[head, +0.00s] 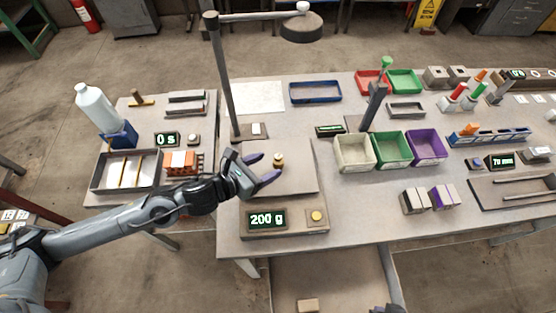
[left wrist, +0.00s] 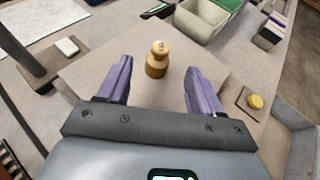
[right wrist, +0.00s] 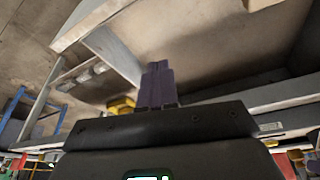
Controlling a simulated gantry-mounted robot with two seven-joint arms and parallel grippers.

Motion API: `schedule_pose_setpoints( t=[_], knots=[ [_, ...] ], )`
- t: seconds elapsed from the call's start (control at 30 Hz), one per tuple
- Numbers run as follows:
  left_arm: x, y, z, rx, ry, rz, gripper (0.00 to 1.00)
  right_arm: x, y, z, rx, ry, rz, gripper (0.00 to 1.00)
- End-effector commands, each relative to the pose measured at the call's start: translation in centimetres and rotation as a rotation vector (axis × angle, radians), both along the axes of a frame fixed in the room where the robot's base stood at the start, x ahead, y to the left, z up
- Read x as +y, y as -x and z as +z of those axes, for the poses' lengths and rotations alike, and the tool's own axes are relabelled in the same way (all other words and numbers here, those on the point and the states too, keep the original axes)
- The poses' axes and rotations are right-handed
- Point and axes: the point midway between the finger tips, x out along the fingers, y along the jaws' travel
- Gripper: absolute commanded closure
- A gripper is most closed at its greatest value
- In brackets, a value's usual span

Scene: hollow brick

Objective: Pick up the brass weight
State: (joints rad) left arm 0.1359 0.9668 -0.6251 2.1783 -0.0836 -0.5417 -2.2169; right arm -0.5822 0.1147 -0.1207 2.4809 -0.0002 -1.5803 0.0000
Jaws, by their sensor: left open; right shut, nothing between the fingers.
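The brass weight (head: 279,160) stands upright on the flat plate of the scale (head: 301,182), whose display reads 200 g. It also shows in the left wrist view (left wrist: 157,60), ahead of and between the finger tips. My left gripper (head: 266,167) is open, with its purple fingers pointing toward the weight and nothing between them. In the left wrist view the fingers (left wrist: 156,78) are spread wide on both sides of the weight's line. My right gripper (right wrist: 154,66) is shut and empty, below the table level; only a bit of it shows at the head view's bottom edge.
A lamp post (head: 225,80) rises just behind the scale. Cream (head: 355,167), green and purple bins stand to the right.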

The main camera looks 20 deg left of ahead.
Motion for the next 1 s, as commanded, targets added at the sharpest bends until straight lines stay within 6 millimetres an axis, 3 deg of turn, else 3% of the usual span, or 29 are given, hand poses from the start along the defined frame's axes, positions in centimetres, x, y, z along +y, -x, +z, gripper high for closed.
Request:
schedule_pose_setpoints(
  t=[0.33,0.67,1.0],
  knots=[
    [-1.4,-3.2,-2.2,-0.001,0.003,0.001,0.34,-0.3,-0.1,-0.1,-0.002,0.011,0.006,1.0],
    [-1.6,-3.6,-2.5,0.001,0.001,-0.001,0.34,-0.3,-0.1,-0.1,-0.002,0.01,0.005,1.0],
    [-1.6,-3.6,-2.5,0.001,0.001,-0.001,0.85,-0.1,-0.1,-0.1,-0.002,0.002,0.0,1.0]
  ],
)
